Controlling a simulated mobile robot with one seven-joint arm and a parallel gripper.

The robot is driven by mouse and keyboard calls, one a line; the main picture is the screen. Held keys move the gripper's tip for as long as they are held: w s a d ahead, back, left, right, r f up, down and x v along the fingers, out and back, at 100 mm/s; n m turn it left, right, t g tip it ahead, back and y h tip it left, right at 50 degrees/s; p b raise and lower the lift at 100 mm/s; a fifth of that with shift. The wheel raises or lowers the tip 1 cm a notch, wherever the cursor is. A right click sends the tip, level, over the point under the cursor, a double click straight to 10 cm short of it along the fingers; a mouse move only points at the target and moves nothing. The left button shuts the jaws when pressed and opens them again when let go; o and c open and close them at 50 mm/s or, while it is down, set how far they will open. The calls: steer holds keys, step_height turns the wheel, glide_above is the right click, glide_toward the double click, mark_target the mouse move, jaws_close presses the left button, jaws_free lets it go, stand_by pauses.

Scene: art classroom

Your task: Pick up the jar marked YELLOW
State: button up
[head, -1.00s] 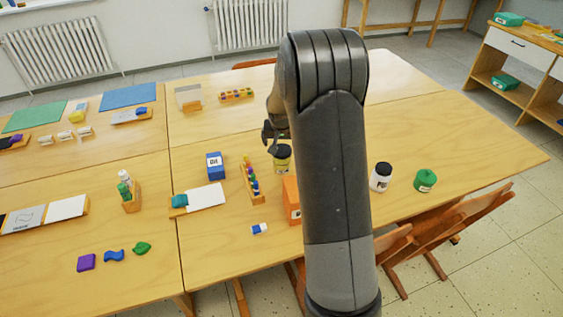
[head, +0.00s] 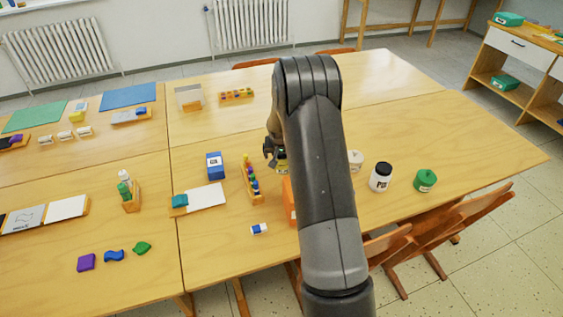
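A jar with a yellow band (head: 281,168) stands on the table in the head view, just left of my arm. Its lid and most of its upper part are hidden, and I cannot read its label. My gripper (head: 270,155) is at the jar's upper left in the picture, overlapping it. The arm hides part of the gripper, so I cannot tell whether the fingers touch the jar or are open or shut.
Right of my arm stand a pale jar (head: 356,160), a white jar with a black lid (head: 380,178) and a green jar (head: 425,181). A wooden rack with coloured pieces (head: 252,182), a blue box (head: 214,166) and an orange box (head: 289,203) are close by.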

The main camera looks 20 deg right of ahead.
steer(key=shift+w+d+f, duration=0.1)
steer(key=shift+w+f, duration=0.05)
steer(key=shift+f, duration=0.3)
steer(key=shift+c, duration=0.5)
